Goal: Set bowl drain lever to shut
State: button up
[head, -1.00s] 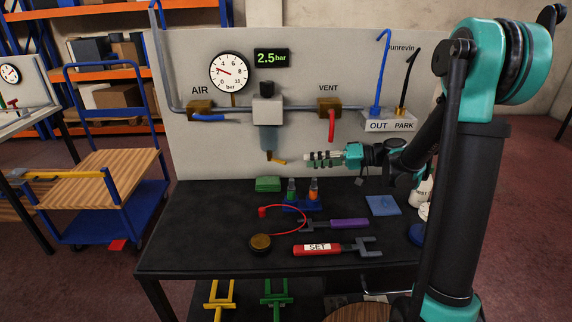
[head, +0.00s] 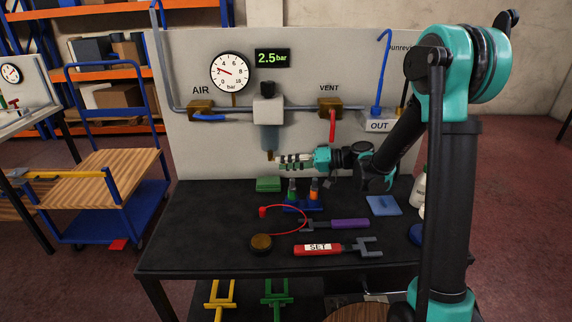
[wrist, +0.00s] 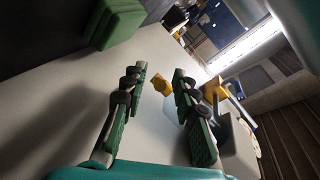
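The bowl drain sits under the grey filter bowl (head: 270,138) on the panel. Its brown fitting (head: 270,155) shows at the bowl's lower end in the head view. The small yellow lever is hidden there by my gripper (head: 285,162). In the wrist view a yellow piece, apparently the drain lever (wrist: 161,86), shows between and beyond my fingertips (wrist: 160,70). My gripper points left along the panel, just right of and below the bowl. Its fingers are apart with nothing held. I cannot tell whether they touch the lever.
The gauge (head: 233,71) and the display (head: 272,58), reading 2.5 bar, are above. The red vent handle (head: 332,126) hangs above my wrist. A green block (head: 269,184), a small bottle rack (head: 303,206) and a red SET tool (head: 318,249) lie on the black table (head: 205,225).

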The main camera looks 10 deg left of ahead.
grip_shut()
jog(key=m+t, duration=0.1)
jog(key=s+m+t, duration=0.1)
jog(key=t, duration=0.2)
jog(key=shift+s+a+m, duration=0.25)
jog(key=shift+a+m, duration=0.1)
jog(key=shift+m, duration=0.05)
jog(key=shift+o, duration=0.9)
grip_release()
jog(key=shift+d, duration=0.1)
jog(key=v, duration=1.2)
jog(key=shift+r, duration=0.25)
